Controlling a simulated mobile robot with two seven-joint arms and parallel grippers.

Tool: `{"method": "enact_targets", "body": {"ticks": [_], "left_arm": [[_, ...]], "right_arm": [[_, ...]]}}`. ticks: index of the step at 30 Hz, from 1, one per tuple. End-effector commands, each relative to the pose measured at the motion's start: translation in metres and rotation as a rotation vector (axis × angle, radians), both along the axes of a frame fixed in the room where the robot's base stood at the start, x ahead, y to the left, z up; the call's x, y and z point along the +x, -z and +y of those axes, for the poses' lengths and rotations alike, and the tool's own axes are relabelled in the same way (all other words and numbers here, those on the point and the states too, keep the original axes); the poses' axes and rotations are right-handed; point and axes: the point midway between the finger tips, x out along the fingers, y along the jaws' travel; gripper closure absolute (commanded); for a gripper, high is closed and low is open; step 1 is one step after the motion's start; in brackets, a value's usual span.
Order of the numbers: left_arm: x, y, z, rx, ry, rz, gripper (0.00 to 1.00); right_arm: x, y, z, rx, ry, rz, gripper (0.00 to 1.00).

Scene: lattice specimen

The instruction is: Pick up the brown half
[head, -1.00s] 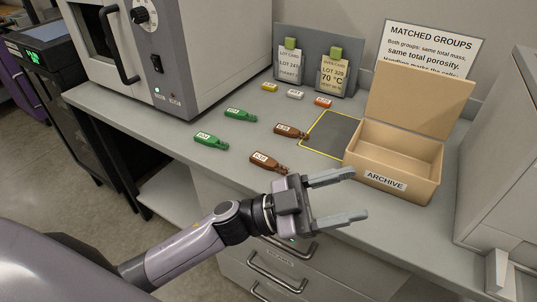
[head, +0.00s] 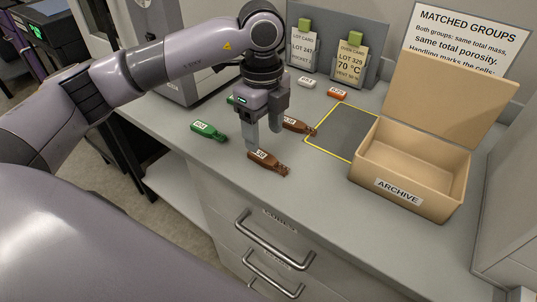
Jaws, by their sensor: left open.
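Two brown halves with white labels lie on the grey counter. The front brown half (head: 268,163) lies just in front of my left gripper's fingers. The rear brown half (head: 300,127) lies behind and to the right, its left end partly covered by the gripper. My left gripper (head: 264,138) points down, open, with its fingertips close to the front brown half; nothing shows between them. I cannot tell whether a finger touches a half. My right gripper is out of view.
A green half (head: 208,130) lies left of the gripper; another is almost hidden behind it. An open ARCHIVE box (head: 398,192) stands right of a yellow-outlined dark mat (head: 345,133). A white tag (head: 306,82) and an orange tag (head: 337,93) lie near the card stand (head: 374,55).

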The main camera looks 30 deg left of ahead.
Motion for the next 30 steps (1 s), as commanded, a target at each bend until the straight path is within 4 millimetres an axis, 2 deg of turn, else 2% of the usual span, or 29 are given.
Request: {"method": "enact_targets", "body": {"ticks": [8, 15, 25, 30], "left_arm": [[0.003, 0.026, 0.004, 0.019, -0.018, -0.001, 0.38], [0.007, 0.061, 0.003, 0.018, -0.016, -0.001, 0.38], [0.007, 0.069, 0.002, 0.015, -0.014, -0.004, 0.38], [0.007, 0.068, 0.002, 0.015, -0.013, -0.004, 0.94]], "right_arm": [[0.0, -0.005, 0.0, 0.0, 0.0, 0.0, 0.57], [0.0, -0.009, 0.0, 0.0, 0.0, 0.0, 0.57], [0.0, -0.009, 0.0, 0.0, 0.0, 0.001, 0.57], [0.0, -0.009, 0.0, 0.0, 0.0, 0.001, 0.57]]}}
